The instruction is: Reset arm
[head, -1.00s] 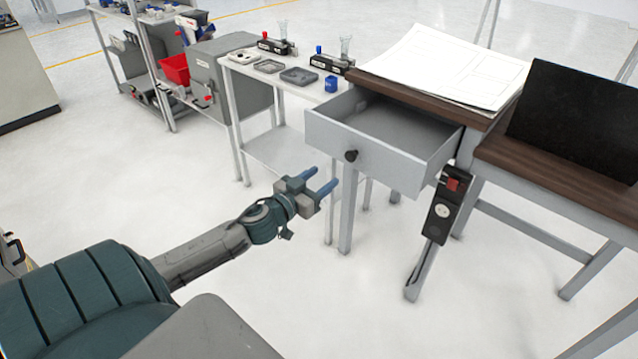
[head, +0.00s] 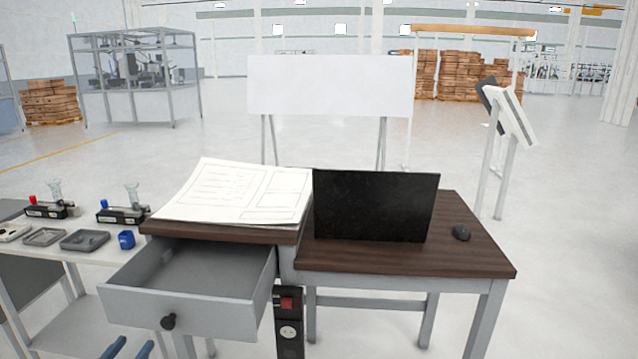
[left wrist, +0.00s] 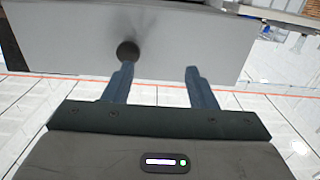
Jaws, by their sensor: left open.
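My left gripper (head: 130,348) shows only its two blue fingertips at the bottom edge of the head view, below the open drawer. In the left wrist view the left gripper (left wrist: 158,84) is open, with its fingers apart and nothing between them. The grey drawer front (left wrist: 190,45) is ahead of the fingers, and its dark round knob (left wrist: 128,51) appears above the left finger. In the head view the drawer (head: 205,300) is pulled out and looks empty, with its knob (head: 168,322) on the front. My right gripper is not in view.
The brown desk (head: 470,262) holds a black screen (head: 375,207), a mouse (head: 461,232) and large paper sheets (head: 235,190). A side table at left holds grey trays (head: 85,240) and a blue item (head: 126,240). A switch box (head: 288,310) hangs below the desk.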

